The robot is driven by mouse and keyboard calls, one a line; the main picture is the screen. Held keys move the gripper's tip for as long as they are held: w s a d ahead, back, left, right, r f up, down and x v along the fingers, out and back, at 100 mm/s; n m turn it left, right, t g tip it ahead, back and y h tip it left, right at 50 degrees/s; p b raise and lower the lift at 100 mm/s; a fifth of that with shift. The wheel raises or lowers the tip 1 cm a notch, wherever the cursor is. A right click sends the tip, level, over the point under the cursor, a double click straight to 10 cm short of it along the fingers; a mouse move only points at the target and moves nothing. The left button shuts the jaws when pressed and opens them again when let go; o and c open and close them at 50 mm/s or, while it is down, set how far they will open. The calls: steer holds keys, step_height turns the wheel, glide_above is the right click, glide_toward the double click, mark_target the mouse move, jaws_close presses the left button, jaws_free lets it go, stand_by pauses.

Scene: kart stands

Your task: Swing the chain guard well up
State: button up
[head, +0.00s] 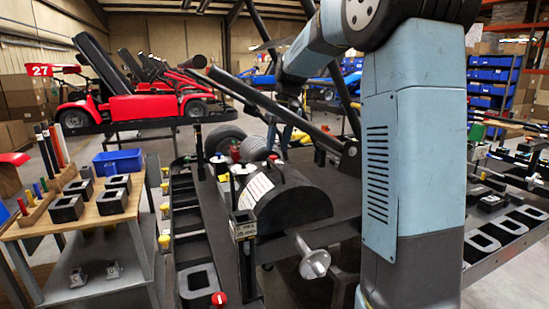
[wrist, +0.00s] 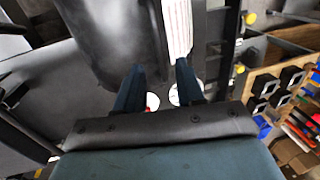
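The chain guard (head: 300,205) is a black half-round cover with a white label, standing on the dark bench in the middle of the head view. Its rounded black side (wrist: 105,40) fills the upper left of the wrist view, and a white label strip runs beside it. My gripper (head: 278,146) is above and behind the guard's top in the head view, fingers pointing down. In the wrist view my gripper (wrist: 160,68) has its two blue fingers apart, with the guard's edge just beyond the tips. I cannot tell whether they touch it. Nothing is visibly held.
A metal shaft end (head: 314,262) sticks out in front of the guard. A black post (head: 244,250) stands close on its left. Black bars slant above the bench. A wooden-topped cart (head: 100,215) with black blocks is at left, a red kart (head: 140,105) behind.

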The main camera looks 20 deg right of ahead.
steer(key=shift+a+f, duration=0.25)
steer(key=shift+f, duration=0.95)
steer(key=shift+a+f, duration=0.2)
steer(key=shift+f, duration=0.95)
steer(key=shift+c, duration=0.2)
jaws_close()
